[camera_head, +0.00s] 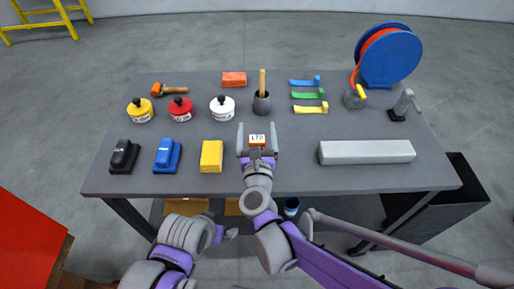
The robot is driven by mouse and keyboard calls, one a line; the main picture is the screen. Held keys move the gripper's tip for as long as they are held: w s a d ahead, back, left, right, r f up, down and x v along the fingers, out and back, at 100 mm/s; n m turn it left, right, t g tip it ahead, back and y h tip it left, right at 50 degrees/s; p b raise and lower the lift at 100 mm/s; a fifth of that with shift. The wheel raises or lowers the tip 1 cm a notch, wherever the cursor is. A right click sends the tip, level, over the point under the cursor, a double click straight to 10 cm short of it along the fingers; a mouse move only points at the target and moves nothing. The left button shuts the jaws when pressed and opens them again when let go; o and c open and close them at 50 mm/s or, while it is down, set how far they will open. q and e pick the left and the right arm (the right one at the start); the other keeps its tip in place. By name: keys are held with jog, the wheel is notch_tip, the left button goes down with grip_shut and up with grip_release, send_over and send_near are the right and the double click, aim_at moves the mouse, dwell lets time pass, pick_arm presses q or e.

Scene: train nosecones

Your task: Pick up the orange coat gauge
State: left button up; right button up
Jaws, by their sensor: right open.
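The orange coat gauge (257,141) is a small block with a white display reading what looks like 170. It is at the front middle of the grey table. My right gripper (257,138) is open, with one finger to the left of the gauge and one to the right. A small gap shows on each side, and the gripper's body hides the gauge's near end. My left gripper (231,234) is low in front of the table, apart from the gauge, and its fingers are too unclear to read.
Yellow (211,157), blue (167,156) and black (124,157) blocks lie left of the gauge. A long grey bar (367,152) lies right. Behind are a dark cup (262,103), white bottle (222,108), coloured strips (310,107) and a blue hose reel (389,56).

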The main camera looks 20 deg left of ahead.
grip_shut()
dwell(0.3)
jog(key=shift+r, duration=0.1)
